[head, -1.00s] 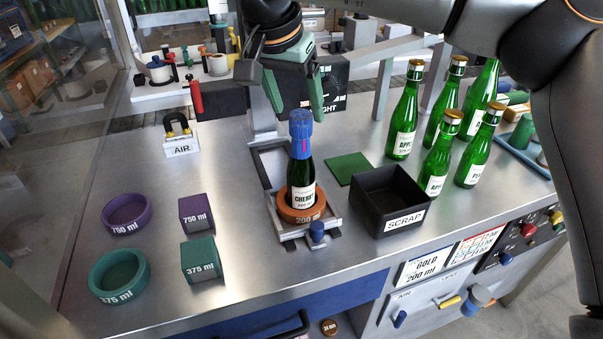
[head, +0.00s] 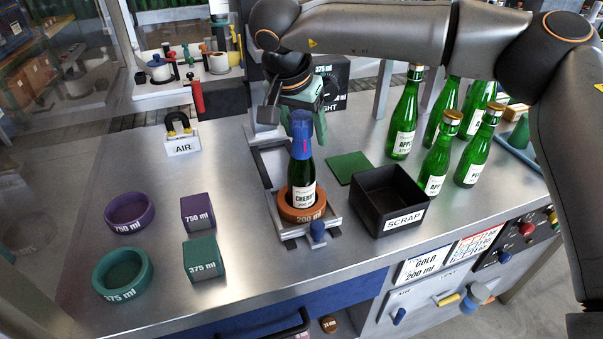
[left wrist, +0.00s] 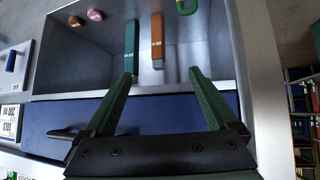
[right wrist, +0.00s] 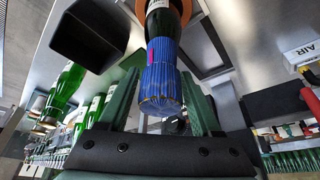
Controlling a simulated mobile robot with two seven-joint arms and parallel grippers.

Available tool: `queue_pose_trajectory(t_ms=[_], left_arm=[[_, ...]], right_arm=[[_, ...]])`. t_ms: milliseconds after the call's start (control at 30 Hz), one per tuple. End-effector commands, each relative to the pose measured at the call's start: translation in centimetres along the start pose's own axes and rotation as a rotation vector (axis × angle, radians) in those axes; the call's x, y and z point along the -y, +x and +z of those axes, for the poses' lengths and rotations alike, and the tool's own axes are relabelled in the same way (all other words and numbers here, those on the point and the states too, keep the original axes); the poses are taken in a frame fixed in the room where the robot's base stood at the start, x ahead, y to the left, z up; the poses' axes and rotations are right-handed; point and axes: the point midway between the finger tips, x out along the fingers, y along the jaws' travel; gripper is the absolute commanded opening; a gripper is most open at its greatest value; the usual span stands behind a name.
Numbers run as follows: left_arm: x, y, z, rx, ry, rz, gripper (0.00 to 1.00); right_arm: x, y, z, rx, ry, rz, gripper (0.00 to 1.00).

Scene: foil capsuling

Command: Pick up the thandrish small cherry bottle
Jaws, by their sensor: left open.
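The small cherry bottle (head: 301,182) is dark, labelled CHERRY, with a blue cap sleeve (head: 301,140) over its neck. It stands upright in the orange 200 ml ring (head: 303,213) on a metal fixture. My right gripper (head: 303,124) is at its top from behind. In the right wrist view the sleeve (right wrist: 161,80) lies between my two green fingers, which look spread; contact is not clear. My left gripper (left wrist: 163,78) is open and empty, facing the bench front; it is not seen in the head view.
The black SCRAP bin (head: 390,198) stands right of the fixture, beside a green pad (head: 349,167). Several green bottles (head: 437,163) stand behind it. Purple and teal rings (head: 121,276) and blocks (head: 203,257) stand left. The bench between them and the fixture is clear.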

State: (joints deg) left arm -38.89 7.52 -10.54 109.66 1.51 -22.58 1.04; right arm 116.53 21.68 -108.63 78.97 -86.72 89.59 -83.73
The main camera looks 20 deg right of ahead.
Motion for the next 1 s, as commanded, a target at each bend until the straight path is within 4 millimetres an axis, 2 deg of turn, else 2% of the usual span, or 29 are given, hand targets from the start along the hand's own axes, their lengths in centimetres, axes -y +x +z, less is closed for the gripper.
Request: queue_pose_trajectory(t_ms=[67,567,1000], left_arm=[[0.00,0.00,0.01,0.000,0.000,0.000,0.92],[0.00,-0.01,0.01,0.000,0.000,0.000,0.92],[0.00,-0.01,0.01,0.000,0.000,0.000,0.92]], right_arm=[[0.01,-0.04,-0.01,0.000,0.000,0.000,0.55],[0.02,-0.07,0.00,0.000,0.000,0.000,0.00],[0.02,-0.08,-0.01,0.000,0.000,-0.001,0.00]])
